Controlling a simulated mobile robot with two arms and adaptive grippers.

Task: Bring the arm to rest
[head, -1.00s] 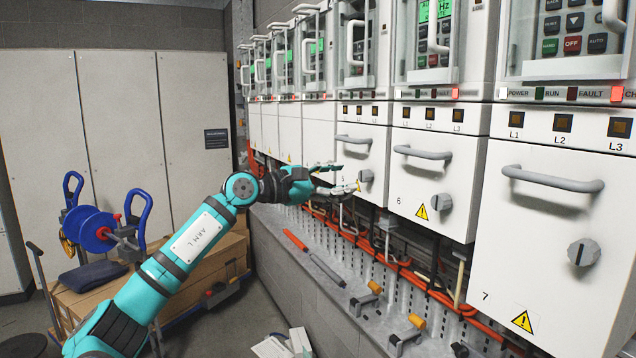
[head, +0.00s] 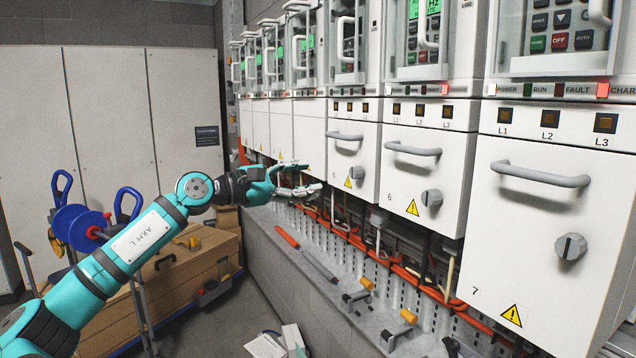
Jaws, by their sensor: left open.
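My left arm, teal and black with the label "ARM L" (head: 143,235), comes in from the lower left. Its left gripper (head: 311,178) is open and empty, in front of the row of white drive cabinets, left of drive 5 (head: 343,158). Its fingers point to the right, toward the cabinets. I cannot tell whether they touch anything. My right gripper is not in view.
Drives 6 (head: 405,185) and 7 (head: 500,250) stand to the right with grey handles and knobs. Below runs a ledge (head: 290,250) with an orange-handled tool (head: 287,237). A trolley with boxes and a blue reel (head: 85,233) stands left. White wall panels (head: 110,120) close the back.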

